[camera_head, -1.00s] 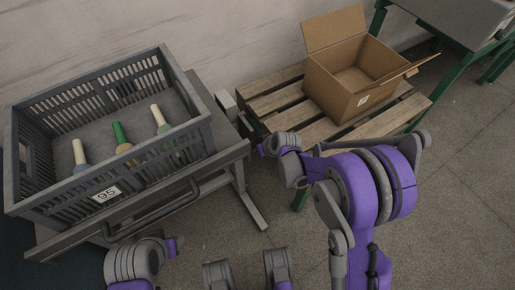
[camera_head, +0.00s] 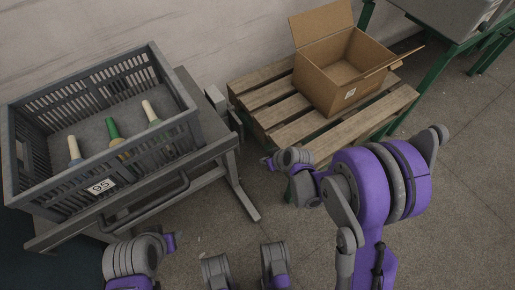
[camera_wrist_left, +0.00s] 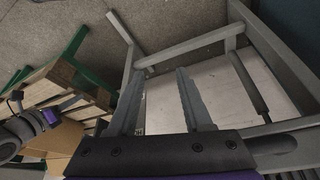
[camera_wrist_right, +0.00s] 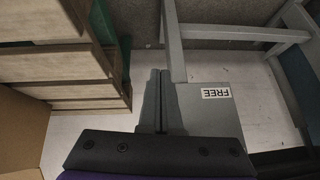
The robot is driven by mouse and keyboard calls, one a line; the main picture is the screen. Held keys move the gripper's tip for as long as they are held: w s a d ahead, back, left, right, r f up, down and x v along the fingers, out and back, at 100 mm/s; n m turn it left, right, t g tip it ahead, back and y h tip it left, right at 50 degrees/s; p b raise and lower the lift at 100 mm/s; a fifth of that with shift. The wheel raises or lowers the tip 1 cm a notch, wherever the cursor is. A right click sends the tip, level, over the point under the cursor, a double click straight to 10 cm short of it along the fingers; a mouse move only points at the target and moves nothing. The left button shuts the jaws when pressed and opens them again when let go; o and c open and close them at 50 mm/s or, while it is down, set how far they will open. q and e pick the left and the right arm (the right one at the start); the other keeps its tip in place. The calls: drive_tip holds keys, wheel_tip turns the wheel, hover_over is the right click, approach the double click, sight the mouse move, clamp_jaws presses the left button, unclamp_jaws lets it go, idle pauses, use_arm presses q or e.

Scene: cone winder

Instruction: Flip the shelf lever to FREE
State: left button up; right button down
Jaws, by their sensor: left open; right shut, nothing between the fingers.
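A white label reading FREE (camera_wrist_right: 216,93) sits on a grey panel (camera_wrist_right: 212,118) in the right wrist view. My right gripper (camera_wrist_right: 160,74) is shut and empty, its fingers just left of that panel; I cannot tell whether they touch it. In the head view my right gripper (camera_head: 268,161) is near the pallet's front left corner, right of the crate stand. No lever can be told apart clearly. My left gripper (camera_wrist_left: 158,74) is open and empty, with the stand's grey frame (camera_wrist_left: 190,47) beyond its fingers.
A wooden pallet (camera_head: 290,128) with an open cardboard box (camera_head: 325,85) lies to the right. Bare floor (camera_head: 225,240) lies in front.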

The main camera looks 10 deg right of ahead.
drive_tip(key=shift+s+d+f, duration=0.1)
drive_tip(key=shift+s+d, duration=0.2)
drive_tip(key=shift+s, duration=0.3)
drive_tip(key=shift+s+d+f, duration=0.1)
drive_tip(key=shift+s+d, duration=0.15)
drive_tip(key=shift+s, duration=0.3)
